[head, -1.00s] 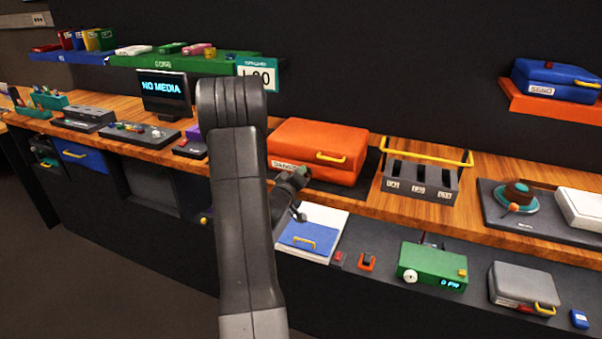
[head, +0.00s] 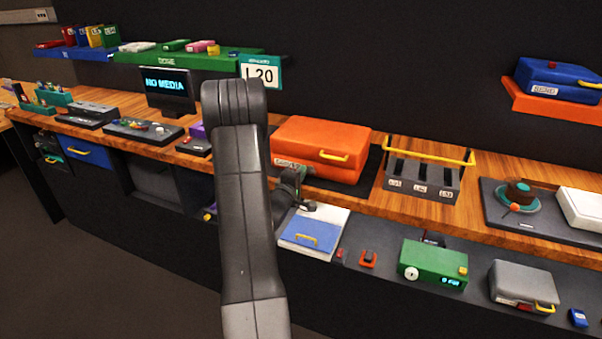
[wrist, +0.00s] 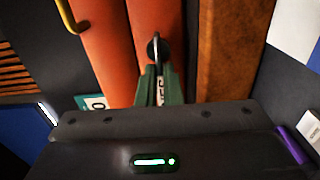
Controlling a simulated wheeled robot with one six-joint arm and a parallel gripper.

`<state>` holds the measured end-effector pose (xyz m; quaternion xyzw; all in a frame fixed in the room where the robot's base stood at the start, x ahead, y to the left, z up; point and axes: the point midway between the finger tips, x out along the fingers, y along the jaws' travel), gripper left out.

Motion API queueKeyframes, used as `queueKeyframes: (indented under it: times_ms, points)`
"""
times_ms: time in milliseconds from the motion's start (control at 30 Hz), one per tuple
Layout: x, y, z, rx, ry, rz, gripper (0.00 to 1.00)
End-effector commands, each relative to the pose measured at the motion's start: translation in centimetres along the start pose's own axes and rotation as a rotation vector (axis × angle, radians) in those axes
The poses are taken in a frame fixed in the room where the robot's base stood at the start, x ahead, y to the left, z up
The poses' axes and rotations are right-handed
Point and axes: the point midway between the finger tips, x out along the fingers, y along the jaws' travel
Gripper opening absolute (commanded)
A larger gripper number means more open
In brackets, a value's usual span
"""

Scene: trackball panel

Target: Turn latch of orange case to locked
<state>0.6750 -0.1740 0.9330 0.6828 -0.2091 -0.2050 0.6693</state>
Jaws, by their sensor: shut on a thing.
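The orange case (head: 325,140) lies closed on the wooden counter, with its yellow handle (head: 333,156) on the front. In the wrist view the orange case (wrist: 105,45) fills the upper left, with a dark seam between its two halves. The latch (wrist: 155,46) is a small grey lever on a dark pivot at the case's front. My gripper (wrist: 160,75) has green fingers shut on the latch lever, and the fingertips hide its end. In the head view my gripper (head: 296,175) is at the case's front left corner, partly hidden by my arm.
A dark rack (head: 422,180) with a yellow handle stands right of the case. Below the counter edge, a lower shelf holds a white and blue folder (head: 312,236), a green device (head: 433,263) and a grey case (head: 523,284). A screen (head: 166,90) stands left.

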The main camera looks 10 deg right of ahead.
Motion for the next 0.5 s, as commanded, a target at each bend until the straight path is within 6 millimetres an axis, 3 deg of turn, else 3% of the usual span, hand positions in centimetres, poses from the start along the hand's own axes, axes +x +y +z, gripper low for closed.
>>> queueKeyframes:
  times_ms: [500]
  points:
    - [-0.03, -0.15, -0.03, -0.037, 0.001, -0.002, 0.00]
